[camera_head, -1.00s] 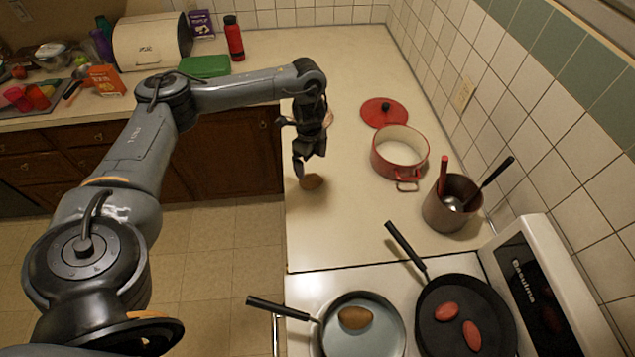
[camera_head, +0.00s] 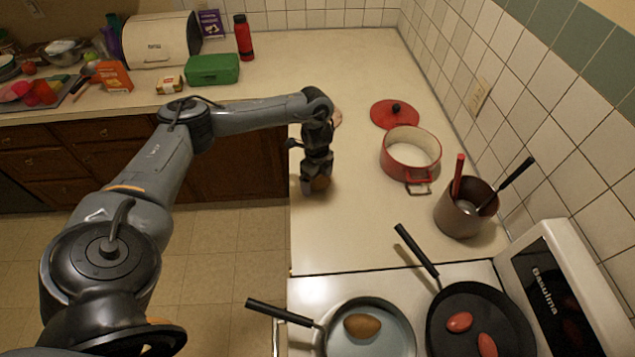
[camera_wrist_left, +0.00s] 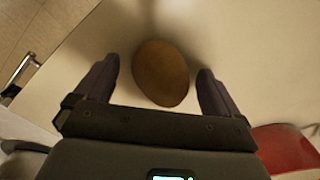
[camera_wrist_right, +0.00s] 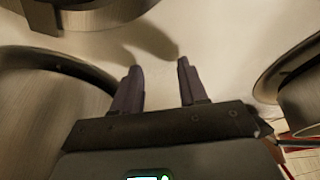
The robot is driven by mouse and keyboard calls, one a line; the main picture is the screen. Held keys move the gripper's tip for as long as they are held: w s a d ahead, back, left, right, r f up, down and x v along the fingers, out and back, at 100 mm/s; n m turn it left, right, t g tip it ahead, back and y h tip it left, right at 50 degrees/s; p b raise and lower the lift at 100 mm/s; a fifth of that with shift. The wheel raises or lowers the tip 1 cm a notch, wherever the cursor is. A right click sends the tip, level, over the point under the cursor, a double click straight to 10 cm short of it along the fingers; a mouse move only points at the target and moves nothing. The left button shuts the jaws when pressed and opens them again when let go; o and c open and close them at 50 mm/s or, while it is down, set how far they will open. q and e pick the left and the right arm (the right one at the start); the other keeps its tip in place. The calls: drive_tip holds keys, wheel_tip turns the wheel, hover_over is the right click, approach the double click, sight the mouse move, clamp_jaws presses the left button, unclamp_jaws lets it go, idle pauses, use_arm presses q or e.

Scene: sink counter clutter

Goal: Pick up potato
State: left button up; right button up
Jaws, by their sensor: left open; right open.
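A brown potato (camera_head: 320,184) is on the counter near its left edge, partly hidden by my left gripper (camera_head: 316,186). In the left wrist view the potato (camera_wrist_left: 160,73) lies between the two spread fingers of my left gripper (camera_wrist_left: 158,68), with gaps on both sides. A second brown, potato-like item (camera_head: 362,326) lies in the light-coloured pan (camera_head: 394,345) on the stove. My right gripper (camera_wrist_right: 159,66) shows only in the right wrist view, open and with nothing between its fingers.
A red pot (camera_head: 410,150), its lid (camera_head: 394,114) and a brown pot (camera_head: 463,212) with utensils stand right of my left gripper. A dark pan (camera_head: 470,335) holds red items. Round metal vessels (camera_wrist_right: 45,85) flank my right gripper. Counter between left gripper and stove is clear.

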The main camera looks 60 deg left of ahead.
use_arm(q)
drive_tip(key=c, duration=1.2)
